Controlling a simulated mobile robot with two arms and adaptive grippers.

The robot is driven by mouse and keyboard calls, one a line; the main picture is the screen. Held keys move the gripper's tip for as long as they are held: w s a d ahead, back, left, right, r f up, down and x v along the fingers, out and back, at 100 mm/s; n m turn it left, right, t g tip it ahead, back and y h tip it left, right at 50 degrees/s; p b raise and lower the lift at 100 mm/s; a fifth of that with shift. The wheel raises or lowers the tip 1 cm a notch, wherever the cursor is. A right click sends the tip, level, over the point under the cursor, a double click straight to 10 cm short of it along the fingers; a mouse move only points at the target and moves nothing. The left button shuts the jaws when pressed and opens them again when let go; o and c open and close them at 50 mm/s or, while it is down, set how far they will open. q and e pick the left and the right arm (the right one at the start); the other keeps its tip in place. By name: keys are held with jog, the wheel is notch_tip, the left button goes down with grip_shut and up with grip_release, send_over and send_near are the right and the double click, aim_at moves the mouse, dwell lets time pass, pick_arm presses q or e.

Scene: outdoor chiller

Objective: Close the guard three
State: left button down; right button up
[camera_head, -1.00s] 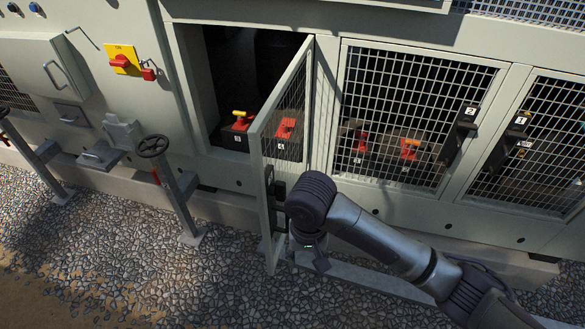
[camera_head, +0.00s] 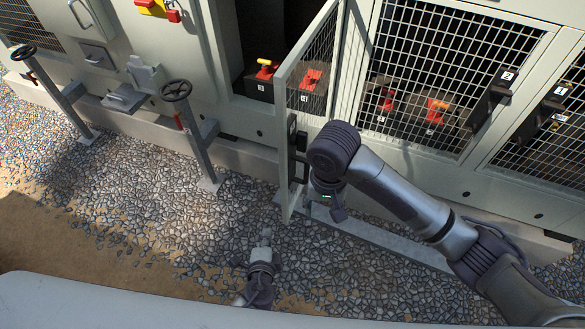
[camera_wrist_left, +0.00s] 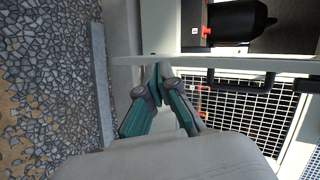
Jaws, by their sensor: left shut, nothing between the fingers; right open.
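The open guard (camera_head: 308,72), a mesh door in a pale frame, is swung outward from its opening. Its black latch parts (camera_head: 296,150) sit near the outer edge; no number on it is readable. My left gripper (camera_head: 265,238) is low over the gravel, left of and below the door's lower corner. In the left wrist view its fingers (camera_wrist_left: 163,72) are shut and empty, with tips close to the pale door edge (camera_wrist_left: 245,64); contact is unclear. My right gripper (camera_head: 336,208) is beside the door's right side, open; its fingers are small and partly hidden.
Behind the opening are red switches (camera_head: 311,79) on dark boxes. A closed mesh guard marked 2 (camera_head: 450,75) is to the right. A handwheel on a post (camera_head: 176,92) stands left of the door. Open gravel (camera_head: 130,190) lies in front.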

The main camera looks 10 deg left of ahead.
pick_arm(q)
jog(key=w+d+r+m+t+h, duration=0.1)
jog(key=w+d+r+t, duration=0.15)
jog(key=r, duration=0.45)
jog(key=w+d+r+m+t+h, duration=0.1)
jog(key=d+r+t, duration=0.2)
jog(key=r, duration=0.5)
jog(key=w, duration=0.9)
jog(key=shift+w+d+m, duration=0.25)
jog(key=shift+w+m, duration=0.05)
jog(key=shift+w, duration=0.05)
jog(key=shift+g, duration=0.25)
jog(key=w+a, duration=0.9)
jog(key=a, duration=0.5)
jog(key=w+a, duration=0.8)
jog(key=a, duration=0.6)
jog(key=shift+w, duration=0.4)
